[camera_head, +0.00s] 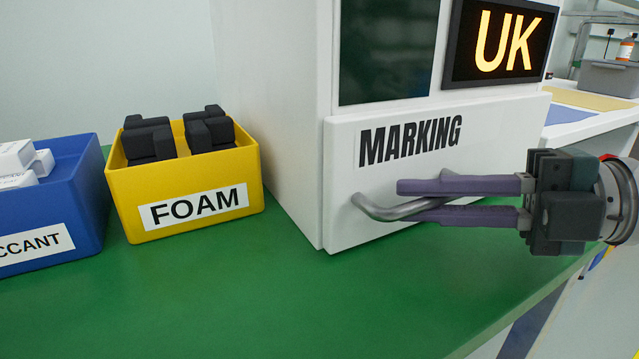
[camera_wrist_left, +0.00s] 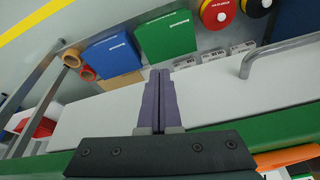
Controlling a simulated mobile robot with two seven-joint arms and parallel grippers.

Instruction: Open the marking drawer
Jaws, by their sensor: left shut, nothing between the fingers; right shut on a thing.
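The marking drawer (camera_head: 350,215) is a white front panel labelled MARKING, low in a white cabinet, in the head view. Its face sits slightly proud of the cabinet side, and no drawer interior shows. A curved grey bar handle (camera_head: 372,207) is on the panel. My right gripper (camera_head: 405,200) comes in from the right, its purple fingers above and below the handle, shut on it. My left gripper (camera_wrist_left: 157,75) shows only in the left wrist view; its purple fingers are together and empty, over a white surface.
A yellow FOAM bin (camera_head: 190,195) with black blocks and a blue bin (camera_head: 75,200) with white packs stand left of the cabinet. The green bench top (camera_head: 270,300) is clear in front. A UK display (camera_head: 500,45) is above the drawer. A grey bar (camera_wrist_left: 270,55) shows in the left wrist view.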

